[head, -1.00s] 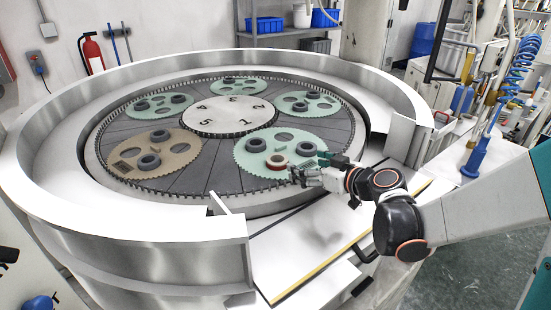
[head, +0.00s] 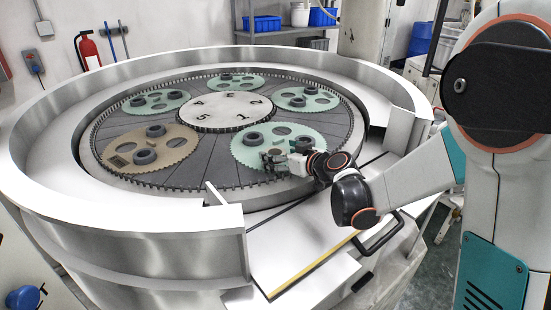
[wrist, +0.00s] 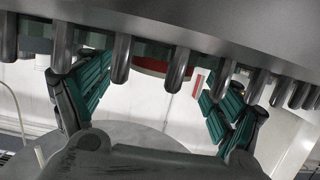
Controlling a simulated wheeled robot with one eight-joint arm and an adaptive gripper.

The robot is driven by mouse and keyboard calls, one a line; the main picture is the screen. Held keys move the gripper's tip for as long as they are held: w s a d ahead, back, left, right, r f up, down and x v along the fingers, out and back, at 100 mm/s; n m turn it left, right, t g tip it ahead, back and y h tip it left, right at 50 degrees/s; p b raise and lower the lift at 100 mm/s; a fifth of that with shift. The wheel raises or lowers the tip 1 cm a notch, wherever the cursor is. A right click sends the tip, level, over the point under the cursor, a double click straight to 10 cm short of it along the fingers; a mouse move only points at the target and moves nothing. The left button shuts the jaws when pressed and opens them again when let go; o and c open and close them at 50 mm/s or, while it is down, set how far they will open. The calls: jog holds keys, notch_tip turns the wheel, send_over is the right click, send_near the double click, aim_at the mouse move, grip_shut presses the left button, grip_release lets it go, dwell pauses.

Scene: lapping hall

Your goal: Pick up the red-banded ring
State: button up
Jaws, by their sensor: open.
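The red-banded ring shows in the wrist view as a red strip (wrist: 150,66), partly covered by a row of metal pins. In the head view it is hidden behind my gripper (head: 274,160), at the near-right green carrier disc (head: 243,153). My gripper is low over that disc's right edge. In the wrist view my gripper (wrist: 155,78) is open, with teal fingers apart on the left and right. The red strip lies between them in the picture. I cannot tell whether any finger touches the ring.
Grey metal pins (wrist: 176,70) stand in a row close to the fingers. Other dark rings lie on the carrier discs, one (head: 253,140) left of my gripper. A tan disc (head: 150,150) lies further left. The machine's tall metal rim (head: 120,215) surrounds the table.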

jog(key=shift+s, duration=0.15)
jog(key=c, duration=1.3)
jog(key=shift+c, duration=0.2)
